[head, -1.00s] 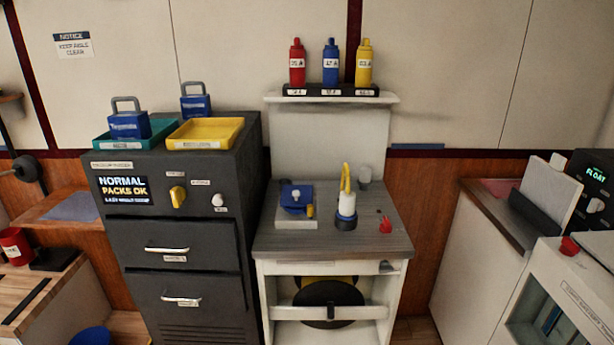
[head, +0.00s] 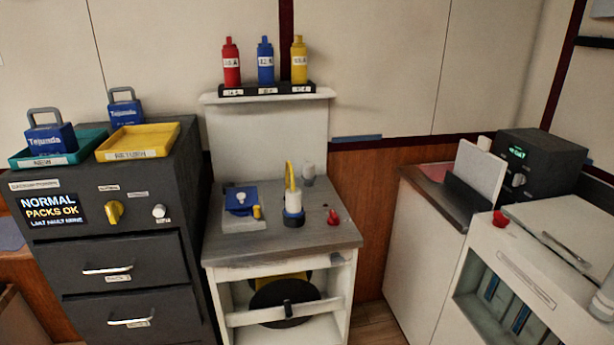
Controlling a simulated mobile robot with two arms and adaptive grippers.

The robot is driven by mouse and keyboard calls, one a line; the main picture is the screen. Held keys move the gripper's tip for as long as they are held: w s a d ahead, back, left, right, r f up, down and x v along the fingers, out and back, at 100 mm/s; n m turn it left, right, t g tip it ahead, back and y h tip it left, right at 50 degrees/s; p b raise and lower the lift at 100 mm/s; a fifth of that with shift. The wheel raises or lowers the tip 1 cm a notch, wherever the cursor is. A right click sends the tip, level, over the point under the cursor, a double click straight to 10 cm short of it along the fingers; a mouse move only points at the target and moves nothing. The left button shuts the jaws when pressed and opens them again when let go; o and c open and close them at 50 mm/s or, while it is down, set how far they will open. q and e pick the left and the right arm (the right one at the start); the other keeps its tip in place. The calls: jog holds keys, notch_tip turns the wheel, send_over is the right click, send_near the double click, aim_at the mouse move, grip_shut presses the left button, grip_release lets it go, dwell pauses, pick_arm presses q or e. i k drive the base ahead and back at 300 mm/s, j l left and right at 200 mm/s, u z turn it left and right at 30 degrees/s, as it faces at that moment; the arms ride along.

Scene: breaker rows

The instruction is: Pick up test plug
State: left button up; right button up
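No object carries a readable "test plug" label. A white cylinder with a tall yellow loop (head: 293,196) stands upright in a dark blue ring-like base on the grey bench top (head: 334,236). Red (head: 231,64), blue (head: 265,62) and yellow (head: 299,62) bottle-shaped pieces with white labels stand upright in a black holder (head: 262,90) on the shelf above. I cannot tell which of these is the test plug. Neither of my grippers shows in the head view.
Left of the white cylinder is a grey block with a blue top (head: 240,199); a small red piece (head: 333,217) is right. A dark cabinet (head: 118,249) with teal (head: 18,160) and yellow (head: 138,140) trays stands left. White cabinets (head: 412,252) stand right, across a floor gap.

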aim_at(308, 178)
jog(key=i+j+u, duration=0.15)
jog(key=i+j, duration=0.15)
jog(key=i+j+u, duration=0.15)
jog(key=i, duration=0.4)
jog(key=i+j+u, duration=0.15)
jog(key=i, duration=0.3)
jog(key=j, duration=0.1)
